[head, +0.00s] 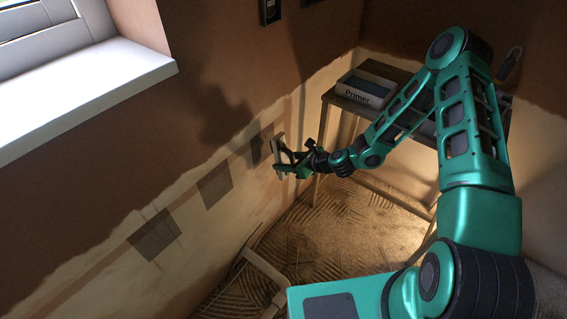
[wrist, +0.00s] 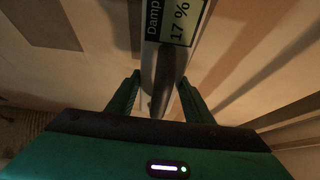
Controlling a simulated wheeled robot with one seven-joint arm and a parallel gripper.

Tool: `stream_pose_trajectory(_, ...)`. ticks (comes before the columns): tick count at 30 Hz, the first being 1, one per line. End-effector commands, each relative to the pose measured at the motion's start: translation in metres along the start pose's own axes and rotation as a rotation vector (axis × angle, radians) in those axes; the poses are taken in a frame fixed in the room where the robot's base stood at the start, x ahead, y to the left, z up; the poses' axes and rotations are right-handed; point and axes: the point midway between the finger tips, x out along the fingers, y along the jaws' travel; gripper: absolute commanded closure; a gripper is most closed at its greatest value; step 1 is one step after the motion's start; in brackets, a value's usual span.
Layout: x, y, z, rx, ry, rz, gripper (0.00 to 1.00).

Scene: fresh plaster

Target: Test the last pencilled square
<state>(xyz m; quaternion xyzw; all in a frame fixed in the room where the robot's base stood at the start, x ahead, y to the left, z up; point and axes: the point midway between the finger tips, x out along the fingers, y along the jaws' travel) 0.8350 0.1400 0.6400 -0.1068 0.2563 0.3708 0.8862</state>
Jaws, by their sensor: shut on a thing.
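My gripper (head: 281,160) is beside the plaster wall below the window, shut on a damp meter (wrist: 178,28). In the wrist view the meter's screen reads "Damp 17 %", and its grey body runs down between my fingers. In the head view the meter (head: 277,149) is a small pale shape close to the wall. I cannot tell whether its tip touches the plaster. Dark squares show on the pale band of wall: one at the left (head: 154,235), one in the middle (head: 214,186), and one near my gripper (head: 257,148). The wrist view shows a dark square (wrist: 38,20) at upper left.
A wooden table (head: 345,103) in the corner carries a box marked "Primer" (head: 365,90). A pale wooden frame-like piece (head: 262,268) lies low by the wall. The floor (head: 345,225) has a ridged brown covering. A white window sill (head: 90,95) juts out at upper left.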

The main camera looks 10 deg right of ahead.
Motion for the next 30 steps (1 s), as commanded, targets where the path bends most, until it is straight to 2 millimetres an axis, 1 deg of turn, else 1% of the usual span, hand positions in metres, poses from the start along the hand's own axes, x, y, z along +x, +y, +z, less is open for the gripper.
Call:
stream_pose_trajectory(1, -0.004, 0.0, 0.004, -0.005, 0.019, -0.002, 0.71)
stream_pose_trajectory(18, -0.042, -0.001, 0.011, -0.005, 0.301, -0.002, 0.71)
stream_pose_trajectory(22, -0.046, -0.001, 0.011, 0.0, 0.33, -0.003, 0.71)
stream_pose_trajectory(30, -0.046, -0.001, 0.01, 0.001, 0.33, -0.003, 0.71)
